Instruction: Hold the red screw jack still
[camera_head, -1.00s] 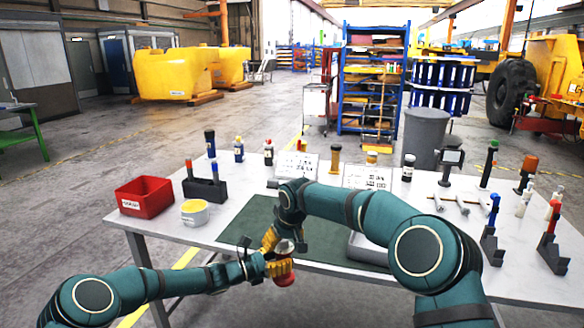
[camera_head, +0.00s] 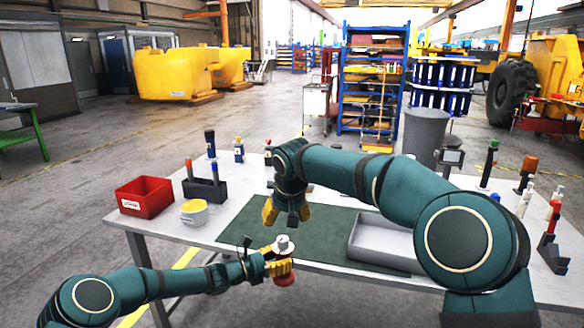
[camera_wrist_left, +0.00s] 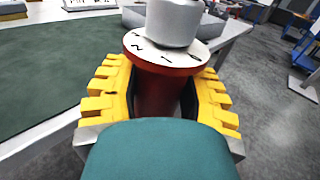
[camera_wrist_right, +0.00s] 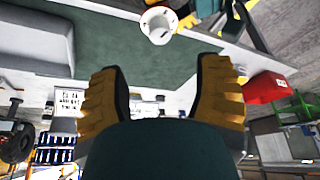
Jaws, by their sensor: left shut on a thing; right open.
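The red screw jack (camera_head: 285,280) has a red body, a white marked dial (camera_wrist_left: 166,50) and a grey-white cap (camera_wrist_left: 174,20) on top. My left gripper (camera_head: 279,268) is shut on the jack's body and holds it upright at the front edge of the table. In the left wrist view the yellow fingers (camera_wrist_left: 164,100) stand on both sides of the red body. My right gripper (camera_head: 286,215) is open and empty, above and behind the jack over the green mat. In the right wrist view the jack's cap (camera_wrist_right: 158,24) shows beyond the open fingers (camera_wrist_right: 160,100).
The green mat (camera_head: 325,232) covers the table's front middle. A grey tray (camera_head: 385,262) sits on its right. A red bin (camera_head: 145,198), a yellow-white tub (camera_head: 194,212) and a dark holder (camera_head: 205,189) stand at left. Several tools stand at right.

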